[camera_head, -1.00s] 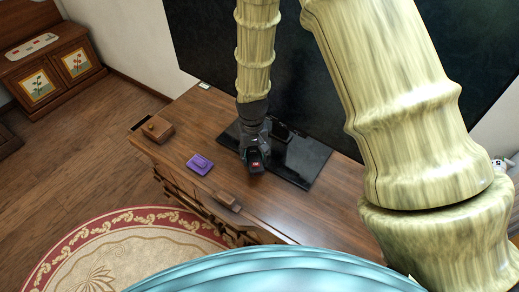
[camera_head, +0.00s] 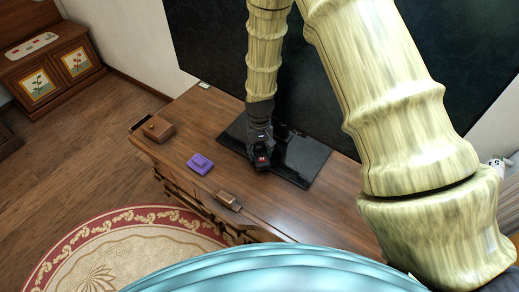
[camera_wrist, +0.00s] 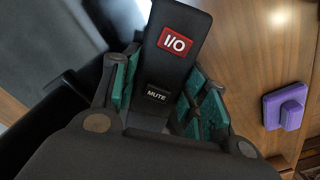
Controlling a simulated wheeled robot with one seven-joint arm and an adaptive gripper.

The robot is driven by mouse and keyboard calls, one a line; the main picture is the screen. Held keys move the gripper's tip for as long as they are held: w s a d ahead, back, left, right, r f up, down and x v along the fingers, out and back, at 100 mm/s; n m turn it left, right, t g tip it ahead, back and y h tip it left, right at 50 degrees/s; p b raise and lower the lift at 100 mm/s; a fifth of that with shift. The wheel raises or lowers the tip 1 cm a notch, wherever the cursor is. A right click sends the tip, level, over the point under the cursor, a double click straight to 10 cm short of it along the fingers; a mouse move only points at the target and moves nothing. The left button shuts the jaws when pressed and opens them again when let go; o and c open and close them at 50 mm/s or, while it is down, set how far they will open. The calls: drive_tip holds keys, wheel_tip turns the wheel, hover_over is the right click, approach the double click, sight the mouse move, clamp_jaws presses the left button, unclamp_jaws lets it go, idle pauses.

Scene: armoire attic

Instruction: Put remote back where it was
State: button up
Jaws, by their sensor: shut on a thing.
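The remote (camera_wrist: 166,52) is dark, with a red I/O button and a MUTE button, and fills the middle of the wrist view. My gripper (camera_wrist: 160,95) is shut on it, with green-padded fingers on both sides. In the head view my gripper (camera_head: 261,150) is over the black TV base on the wooden cabinet, and the remote's red-marked end (camera_head: 262,161) shows at its tip. Whether the remote touches the surface below cannot be told. The part of the remote between the fingers is partly hidden.
The black TV base (camera_head: 308,160) lies under the large dark screen (camera_head: 340,110). On the wooden cabinet (camera_head: 185,112) are a purple object (camera_head: 200,164), a brown box (camera_head: 158,130) and a smaller brown piece (camera_head: 227,200). The cabinet top between them is clear.

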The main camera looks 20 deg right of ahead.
sight(260, 150)
drive_tip(key=shift+f, duration=0.2)
drive_tip(key=o, duration=1.1)
drive_tip(key=shift+r, duration=0.15)
wheel_tip(260, 150, up, 12)
idle(0.4)
